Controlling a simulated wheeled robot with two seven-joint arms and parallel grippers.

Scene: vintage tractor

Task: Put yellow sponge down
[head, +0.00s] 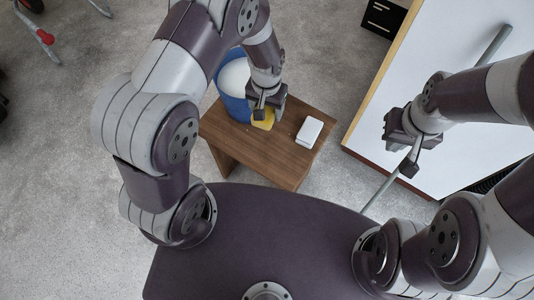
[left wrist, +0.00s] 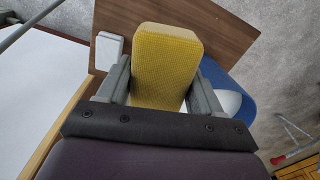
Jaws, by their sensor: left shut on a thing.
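My left gripper (head: 266,103) is shut on the yellow sponge (head: 264,119), above or at the small brown wooden table (head: 255,155). In the left wrist view the sponge (left wrist: 165,60) sits between both fingers, with the table top (left wrist: 225,38) behind it. I cannot tell whether the sponge touches the table. My right gripper (head: 409,152) is over by the white-topped surface, near a grey rod (head: 385,185). Whether its fingers are open or closed on the rod is unclear.
A white block (head: 309,132) lies on the table to the sponge's right. A blue bucket (head: 234,104) with something white in it stands at the table's back left. The white-topped surface (head: 450,165) with a wooden edge fills the right. The table's front part is clear.

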